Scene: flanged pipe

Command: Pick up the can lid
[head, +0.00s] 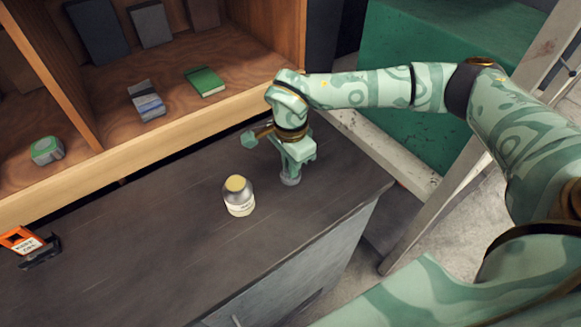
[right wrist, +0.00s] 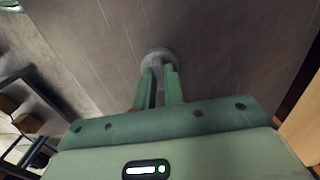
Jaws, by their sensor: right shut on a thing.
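The can lid (head: 290,181) is a small grey round piece at the tips of my right gripper (head: 290,171), low over or on the dark worktop (head: 170,225). In the right wrist view the lid (right wrist: 157,54) shows as a pale grey disc at the ends of the two green fingers (right wrist: 158,75). The fingers are close together and shut on it; they hide part of it. I cannot tell whether the lid touches the worktop. My left gripper is not in view.
A small jar (head: 239,197) with a yellowish top and pale label stands left of my right gripper. An orange and black item (head: 27,243) lies at the far left. A wooden shelf (head: 180,130) with books runs behind. The worktop's right edge is near; its middle is clear.

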